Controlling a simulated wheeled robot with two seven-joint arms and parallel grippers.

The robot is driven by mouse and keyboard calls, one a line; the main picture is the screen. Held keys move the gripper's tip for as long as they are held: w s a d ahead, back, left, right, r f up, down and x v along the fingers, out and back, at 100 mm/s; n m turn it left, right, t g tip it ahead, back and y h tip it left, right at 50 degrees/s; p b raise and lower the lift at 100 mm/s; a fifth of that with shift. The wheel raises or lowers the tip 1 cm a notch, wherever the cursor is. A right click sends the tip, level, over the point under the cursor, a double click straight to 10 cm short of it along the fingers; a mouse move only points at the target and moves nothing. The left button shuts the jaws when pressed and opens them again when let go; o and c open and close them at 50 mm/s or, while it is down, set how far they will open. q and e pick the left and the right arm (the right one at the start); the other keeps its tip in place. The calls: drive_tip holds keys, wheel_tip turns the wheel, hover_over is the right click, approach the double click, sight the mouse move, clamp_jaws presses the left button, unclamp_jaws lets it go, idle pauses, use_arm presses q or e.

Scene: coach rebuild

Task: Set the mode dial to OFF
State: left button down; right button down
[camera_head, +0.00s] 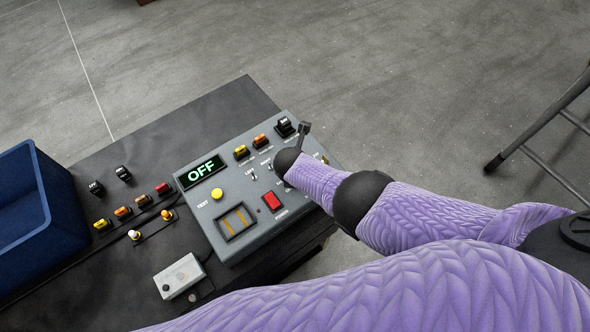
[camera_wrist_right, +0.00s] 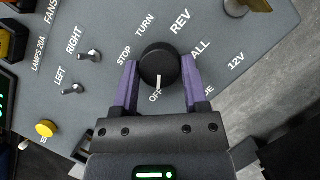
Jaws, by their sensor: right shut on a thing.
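The mode dial (camera_wrist_right: 158,66) is a round black knob with a white pointer line, seen in the right wrist view. My right gripper (camera_wrist_right: 159,72) has its two purple fingers on either side of the knob, shut on it. The pointer line faces down the picture, at the label that reads OF, its end hidden by the gripper. In the head view the panel's display (camera_head: 201,171) shows OFF in green. There my right wrist covers the dial on the grey control panel (camera_head: 226,205). My left gripper is not in view.
A blue bin (camera_head: 62,215) stands at the left of the dark bench. A small grey box (camera_head: 180,276) lies in front. A metal stand (camera_head: 545,140) is at right.

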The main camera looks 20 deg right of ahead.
drive_tip(key=shift+s+f, duration=0.1)
idle(0.3)
drive_tip(key=shift+c, duration=0.5)
unclamp_jaws()
drive_tip(key=p+v, duration=1)
drive_tip(key=shift+d, duration=0.1)
